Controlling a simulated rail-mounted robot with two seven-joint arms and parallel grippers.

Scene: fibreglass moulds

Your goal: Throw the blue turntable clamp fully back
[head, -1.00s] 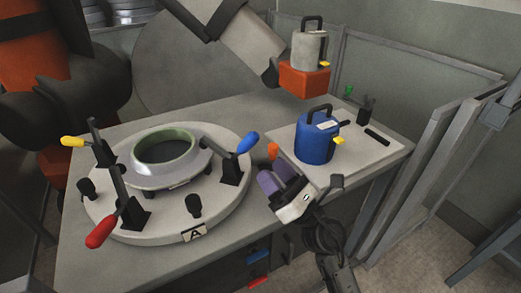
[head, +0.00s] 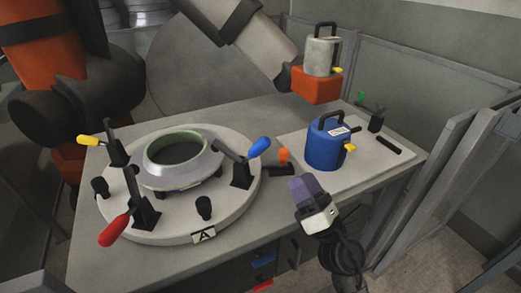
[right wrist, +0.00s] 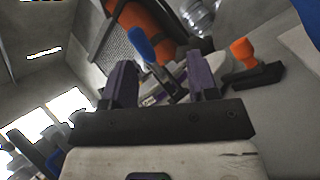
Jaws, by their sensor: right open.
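The blue turntable clamp handle (head: 259,148) stands on the right side of the round turntable (head: 225,210), slanting up and outward from its black base (head: 241,176). A dark arm reaches from it toward the green-rimmed mould ring (head: 178,160). My right gripper (head: 304,187) is open and empty, right of the turntable and apart from the clamp. In the right wrist view the blue handle (right wrist: 141,42) appears between the two purple fingers of the gripper (right wrist: 163,80), farther off. My left gripper is not in view.
An orange-knobbed black fitting (head: 284,155) stands between turntable and gripper. A blue pot (head: 326,155) sits on a pale plate (head: 385,160) to the right. Red (head: 115,230) and yellow (head: 89,140) clamp handles are on the turntable. A grey pot (head: 321,52) on an orange block hangs above the back.

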